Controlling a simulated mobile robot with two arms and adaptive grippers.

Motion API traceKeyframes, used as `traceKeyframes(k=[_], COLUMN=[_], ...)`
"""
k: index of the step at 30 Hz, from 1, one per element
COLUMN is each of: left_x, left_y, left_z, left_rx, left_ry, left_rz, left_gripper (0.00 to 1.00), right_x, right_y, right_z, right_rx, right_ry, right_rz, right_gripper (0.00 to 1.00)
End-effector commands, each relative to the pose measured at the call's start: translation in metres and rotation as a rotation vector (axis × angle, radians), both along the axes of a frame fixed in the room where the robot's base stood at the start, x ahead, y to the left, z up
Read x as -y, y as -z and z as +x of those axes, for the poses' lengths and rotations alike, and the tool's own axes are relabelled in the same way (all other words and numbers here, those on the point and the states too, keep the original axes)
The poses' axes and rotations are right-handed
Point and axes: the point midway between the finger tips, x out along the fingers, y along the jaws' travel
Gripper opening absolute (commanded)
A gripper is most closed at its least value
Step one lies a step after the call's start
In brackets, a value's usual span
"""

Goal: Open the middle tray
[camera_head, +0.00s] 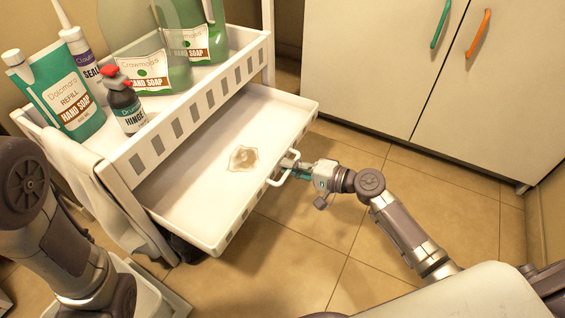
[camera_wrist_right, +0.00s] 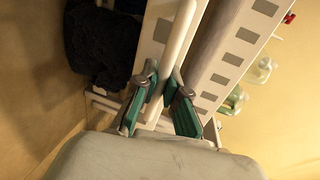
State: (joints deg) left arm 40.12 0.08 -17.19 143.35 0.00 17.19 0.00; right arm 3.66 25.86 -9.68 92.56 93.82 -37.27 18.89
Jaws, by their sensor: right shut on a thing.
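The middle tray (camera_head: 195,194) of the white cart is slid out toward the right in the head view, below the slotted top tray. A brownish, irregular flat shape (camera_head: 242,158) lies on its floor. Its pale handle (camera_head: 275,182) sticks out from the front edge. My right gripper (camera_head: 289,166) is shut on this handle from the right. In the right wrist view, the green-padded fingers of the gripper (camera_wrist_right: 160,92) close around a white bar. My left arm shows at the left of the head view, but its gripper is out of the picture.
The top tray (camera_head: 190,130) holds a green hand-soap refill (camera_head: 65,95), a dark red-capped bottle (camera_head: 124,105) and large soap bottles (camera_head: 150,70). A cloth (camera_head: 85,175) hangs on the cart's side. Cabinets (camera_head: 390,60) stand behind; tiled floor (camera_head: 300,250) is clear in front.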

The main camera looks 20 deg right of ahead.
Motion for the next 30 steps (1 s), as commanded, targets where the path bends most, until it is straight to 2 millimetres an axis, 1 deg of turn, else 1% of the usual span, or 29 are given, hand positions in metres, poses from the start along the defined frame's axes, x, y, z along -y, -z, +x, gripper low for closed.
traceKeyframes(k=[9,10,14,15,24,26,30], left_x=[0.000,0.000,0.000,0.000,0.000,0.000,0.000], left_y=[0.000,0.000,0.000,0.000,0.000,0.000,0.000], left_z=[0.001,0.001,0.001,0.001,0.003,0.003,0.002], left_rx=[-0.001,-0.001,-0.002,-0.002,-0.008,-0.008,-0.005], left_ry=[-0.004,-0.004,-0.003,-0.003,0.003,0.003,0.001], left_rz=[0.003,0.003,0.003,0.003,-0.005,-0.004,-0.002], left_gripper=[0.40,0.40,0.40,0.40,0.40,0.40,0.40], right_x=[0.002,0.002,0.001,0.001,0.002,0.005,0.019], right_y=[0.000,0.000,0.000,0.000,0.000,0.000,-0.004], right_z=[-0.001,-0.001,-0.001,-0.001,-0.002,-0.004,-0.019], right_rx=[0.000,0.000,0.000,-0.001,-0.001,-0.001,-0.003], right_ry=[0.002,0.002,0.002,0.001,0.000,0.000,0.000], right_rz=[-0.001,-0.001,-0.001,-0.001,0.000,0.000,-0.003], right_gripper=[0.00,0.12,0.34,0.37,0.37,0.37,0.37])
